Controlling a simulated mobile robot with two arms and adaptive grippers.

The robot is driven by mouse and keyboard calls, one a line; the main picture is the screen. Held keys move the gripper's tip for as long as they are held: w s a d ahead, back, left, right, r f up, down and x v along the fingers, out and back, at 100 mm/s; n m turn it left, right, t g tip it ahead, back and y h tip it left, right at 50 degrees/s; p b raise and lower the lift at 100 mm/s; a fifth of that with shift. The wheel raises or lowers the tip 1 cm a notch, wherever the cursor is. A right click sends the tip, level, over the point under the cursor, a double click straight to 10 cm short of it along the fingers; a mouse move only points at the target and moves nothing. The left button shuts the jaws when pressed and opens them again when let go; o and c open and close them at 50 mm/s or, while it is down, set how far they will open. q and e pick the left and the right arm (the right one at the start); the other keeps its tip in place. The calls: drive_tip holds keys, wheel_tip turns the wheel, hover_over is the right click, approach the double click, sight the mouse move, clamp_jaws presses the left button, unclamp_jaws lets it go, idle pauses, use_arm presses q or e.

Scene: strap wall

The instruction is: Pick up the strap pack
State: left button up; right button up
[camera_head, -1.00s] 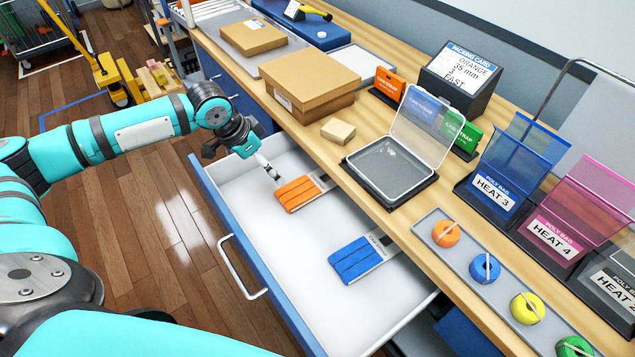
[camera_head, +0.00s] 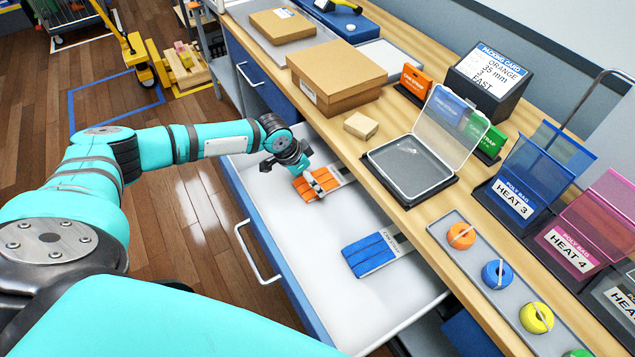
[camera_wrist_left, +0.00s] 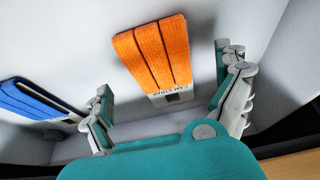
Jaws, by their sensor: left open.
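The orange strap pack (camera_head: 303,189) lies in the open white drawer (camera_head: 330,270), with its pale label card toward the bench. A blue strap pack (camera_head: 368,254) lies nearer to me in the same drawer. My left gripper (camera_head: 316,184) is over the orange pack in the head view and hides part of it. In the left wrist view the orange pack (camera_wrist_left: 155,52) shows beyond and between the spread fingers of my left gripper (camera_wrist_left: 164,72). The fingers are open and empty. The blue pack (camera_wrist_left: 35,101) shows at the left edge there. My right gripper is not in view.
On the bench, an open clear-lidded case (camera_head: 412,168), cardboard boxes (camera_head: 335,75) and a packing card (camera_head: 487,72) reading "ORANGE 35 mm FAST" stand beside the drawer. Poly bag holders (camera_head: 520,190) and a tray of coloured rolls (camera_head: 470,255) are at right. The drawer's near end is clear.

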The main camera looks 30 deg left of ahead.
sight(326, 180)
use_arm(q)
drive_tip(key=x, duration=0.2)
drive_tip(key=shift+w+d+f, duration=0.15)
drive_tip(key=shift+w+f, duration=0.1)
drive_tip(key=shift+f, duration=0.05)
drive_tip(key=shift+w+f, duration=0.2)
drive_tip(key=shift+f, duration=0.25)
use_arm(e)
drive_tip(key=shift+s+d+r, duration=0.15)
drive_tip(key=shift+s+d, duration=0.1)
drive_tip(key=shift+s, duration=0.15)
use_arm(q)
drive_tip(key=shift+s, duration=0.1)
drive_tip(key=shift+c, duration=0.9)
drive_tip(key=c, duration=1)
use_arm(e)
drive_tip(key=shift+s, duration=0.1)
use_arm(q)
drive_tip(key=shift+d+r, duration=0.1)
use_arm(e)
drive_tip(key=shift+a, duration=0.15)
